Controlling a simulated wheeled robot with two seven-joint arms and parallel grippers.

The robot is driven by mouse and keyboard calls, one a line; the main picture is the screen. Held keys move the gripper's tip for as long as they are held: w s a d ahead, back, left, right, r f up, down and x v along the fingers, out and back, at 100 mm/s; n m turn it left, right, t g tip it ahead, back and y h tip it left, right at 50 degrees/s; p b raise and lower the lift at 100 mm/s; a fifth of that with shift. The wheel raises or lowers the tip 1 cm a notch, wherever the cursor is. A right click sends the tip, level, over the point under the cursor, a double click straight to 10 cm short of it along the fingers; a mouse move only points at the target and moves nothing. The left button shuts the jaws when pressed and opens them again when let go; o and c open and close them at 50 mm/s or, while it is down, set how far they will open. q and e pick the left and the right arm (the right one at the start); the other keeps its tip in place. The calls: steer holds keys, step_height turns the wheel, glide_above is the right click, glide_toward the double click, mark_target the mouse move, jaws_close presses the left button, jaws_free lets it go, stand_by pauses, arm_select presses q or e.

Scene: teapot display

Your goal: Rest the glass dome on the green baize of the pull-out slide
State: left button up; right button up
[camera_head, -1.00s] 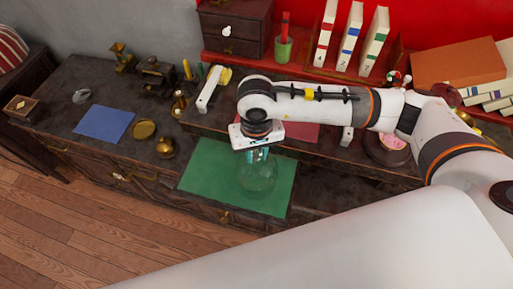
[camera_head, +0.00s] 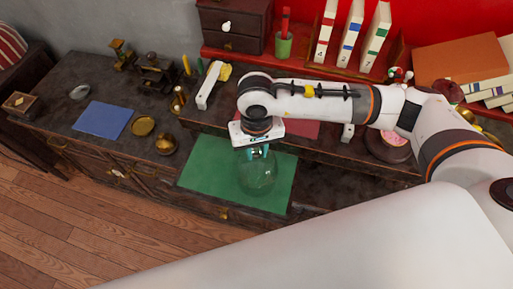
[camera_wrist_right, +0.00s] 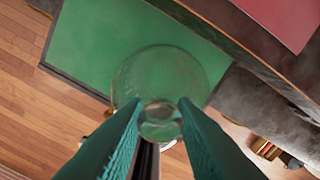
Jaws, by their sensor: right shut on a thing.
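The clear glass dome (camera_head: 257,177) is over the right part of the green baize (camera_head: 215,184) of the pull-out slide in the head view. My right gripper (camera_head: 257,152) is shut on the dome's knob from above. In the right wrist view the knob (camera_wrist_right: 160,112) sits between the two teal fingers, and the round dome (camera_wrist_right: 165,72) shows beyond them against the baize. I cannot tell whether the dome's rim touches the baize or is slightly above it. My left gripper is not in view.
A blue mat (camera_head: 103,120), a brass dish (camera_head: 143,126) and a brass pot (camera_head: 166,144) lie left of the baize. A red mat (camera_head: 300,129) is on the raised surface behind. A white bracket (camera_head: 209,86) stands behind the baize. The baize's left part is clear.

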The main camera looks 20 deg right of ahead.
steer(key=shift+f+b, duration=0.3)
steer(key=shift+b, duration=0.15)
steer(key=o, duration=1.1)
steer(key=shift+c, duration=0.2)
steer(key=shift+o, duration=0.4)
steer(key=o, duration=0.4)
steer(key=shift+r, duration=0.15)
steer(key=shift+r+p, duration=1.3)
steer(key=shift+r, duration=1.55)
